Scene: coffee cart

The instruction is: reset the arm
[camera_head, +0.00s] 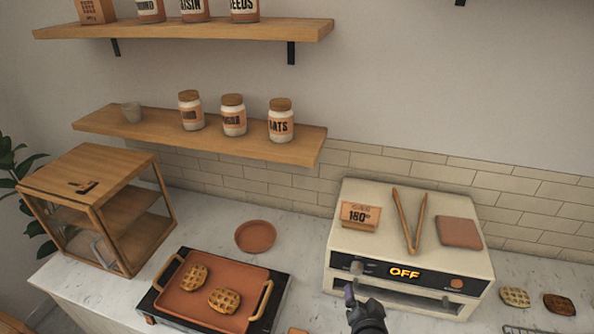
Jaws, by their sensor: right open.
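My right gripper (357,303) is a dark shape at the bottom edge of the head view, in front of the cream oven (340,257). It is open, and nothing shows in its jaws. I cannot tell whether it touches the oven front. The rest of that arm is out of view below. My left gripper is not in view.
The oven display reads OFF; tongs (407,222), a sign (360,216) and a brown square (459,232) lie on top. Left are a tray (212,276) with two waffles, a round plate (256,237) and a wooden case (91,172). Waffles (515,297) lie at right.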

